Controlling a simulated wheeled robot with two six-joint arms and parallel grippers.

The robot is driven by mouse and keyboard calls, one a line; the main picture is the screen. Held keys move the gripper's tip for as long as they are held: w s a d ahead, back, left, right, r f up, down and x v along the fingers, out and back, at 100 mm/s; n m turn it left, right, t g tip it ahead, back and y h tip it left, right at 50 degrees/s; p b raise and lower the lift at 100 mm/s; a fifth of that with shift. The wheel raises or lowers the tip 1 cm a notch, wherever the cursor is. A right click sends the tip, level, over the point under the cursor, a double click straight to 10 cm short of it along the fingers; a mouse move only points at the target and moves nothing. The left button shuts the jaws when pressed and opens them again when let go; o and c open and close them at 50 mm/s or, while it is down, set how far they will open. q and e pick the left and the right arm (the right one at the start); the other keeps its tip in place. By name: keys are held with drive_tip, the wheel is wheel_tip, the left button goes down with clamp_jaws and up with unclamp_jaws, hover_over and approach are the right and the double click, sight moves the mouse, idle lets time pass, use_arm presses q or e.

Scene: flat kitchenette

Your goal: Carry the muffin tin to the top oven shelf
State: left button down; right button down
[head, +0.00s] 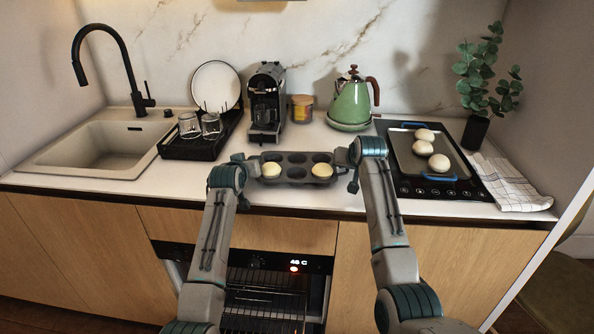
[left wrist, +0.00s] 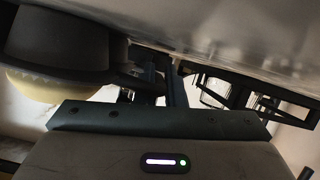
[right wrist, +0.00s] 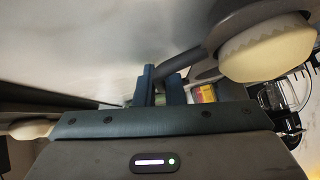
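The dark muffin tin (head: 297,158) is level at the front of the counter, with a pale muffin (head: 271,170) and another muffin (head: 322,171) in its near corner cups. I cannot tell whether it touches the counter. My left gripper (head: 246,164) is at its left end and my right gripper (head: 346,162) at its right end. In the left wrist view the fingers (left wrist: 163,82) close around the tin's handle. In the right wrist view the fingers (right wrist: 161,85) do the same. The oven (head: 262,300) is below, between my arms, with wire shelves visible inside.
A hob (head: 470,190) at right bears a tray (head: 405,155) with several buns. A kettle (head: 352,103), jar (head: 302,108) and coffee machine (head: 266,95) stand behind the tin. A dish rack (head: 180,150) and sink (head: 90,148) are left.

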drive_tip(key=shift+r, duration=0.15)
